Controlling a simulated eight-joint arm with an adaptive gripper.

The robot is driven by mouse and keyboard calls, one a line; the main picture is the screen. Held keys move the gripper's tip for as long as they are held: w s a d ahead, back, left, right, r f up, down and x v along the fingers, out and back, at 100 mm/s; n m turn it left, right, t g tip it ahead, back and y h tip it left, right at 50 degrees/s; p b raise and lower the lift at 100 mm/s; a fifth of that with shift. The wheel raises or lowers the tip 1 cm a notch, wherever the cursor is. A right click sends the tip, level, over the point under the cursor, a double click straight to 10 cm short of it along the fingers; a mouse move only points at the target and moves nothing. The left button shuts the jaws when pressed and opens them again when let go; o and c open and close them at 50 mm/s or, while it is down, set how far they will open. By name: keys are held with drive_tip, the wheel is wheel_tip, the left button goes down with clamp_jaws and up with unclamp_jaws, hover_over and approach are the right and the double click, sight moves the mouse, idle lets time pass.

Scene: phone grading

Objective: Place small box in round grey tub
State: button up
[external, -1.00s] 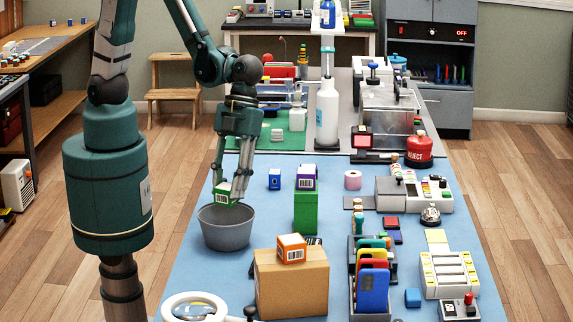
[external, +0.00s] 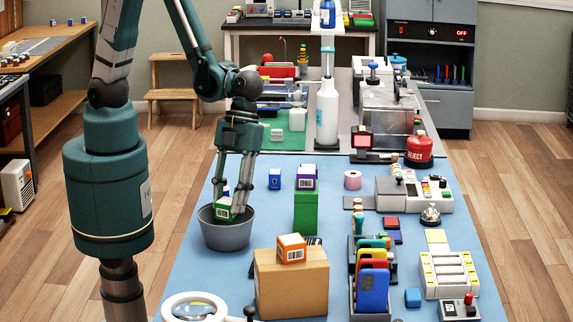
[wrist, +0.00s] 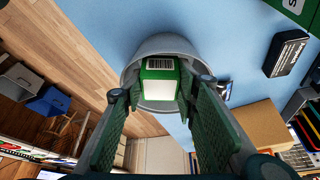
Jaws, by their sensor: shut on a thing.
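A small green box (external: 224,209) with a white barcode label is held between the fingers of my gripper (external: 232,206). In the wrist view the box (wrist: 158,82) sits between the two fingertips (wrist: 158,96), and the tub's rim curves around it. The round grey tub (external: 226,236) stands on the blue table mat, with my fingertips and the box at its mouth. The lower part of the box is hidden behind the near rim. Whether the box touches the tub's floor cannot be seen.
An orange box (external: 291,247) sits on a cardboard carton (external: 291,284) in front. Clear blue mat lies between the tub and the green block.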

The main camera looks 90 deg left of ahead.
drive_tip(key=shift+f+b, duration=0.4)
drive_tip(key=shift+f, duration=0.1)
drive_tip(key=o, duration=0.6)
drive_tip(key=shift+r, duration=0.25)
drive_tip(key=shift+r+p, duration=0.6)
drive_tip(key=shift+p, duration=0.2)
drive_tip(key=shift+p+v, duration=0.7)
drive_tip(key=shift+v, duration=5.15)
drive_tip(key=shift+w+a, duration=0.1)
drive_tip(key=shift+a, duration=0.1)
